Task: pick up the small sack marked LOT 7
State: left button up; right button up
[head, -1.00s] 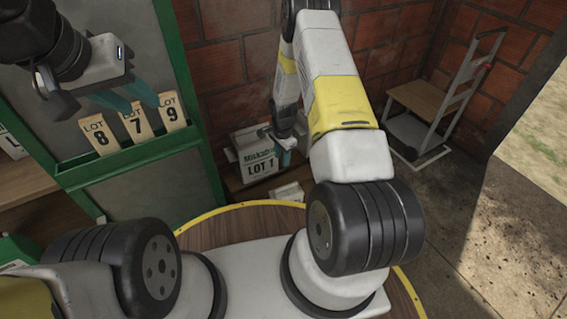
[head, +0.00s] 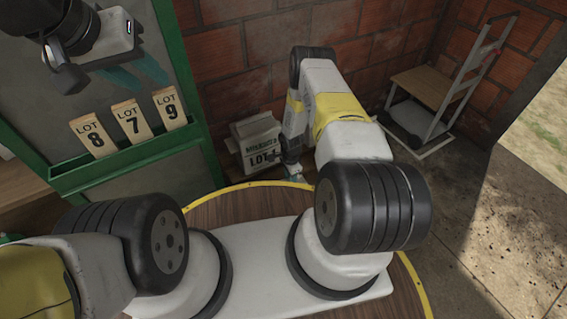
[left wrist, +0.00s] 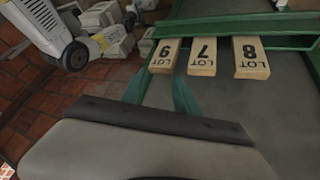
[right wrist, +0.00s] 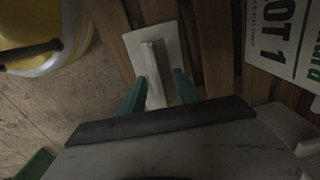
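In the left wrist view, LOT 7 (left wrist: 202,57) is also the middle one. My left gripper (head: 145,78) hangs above the row, its teal fingers apart and empty.
A white LOT 1 sack (head: 250,135) lies on a low wooden platform by the brick wall, beside my right gripper. A hand truck (head: 455,90) stands at the right by the wall. The rack's green ledge (head: 120,160) runs below the pieces. Open floor is at the right.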

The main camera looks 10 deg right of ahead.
jog(key=shift+f, duration=0.25)
grip_shut()
dwell(1.3)
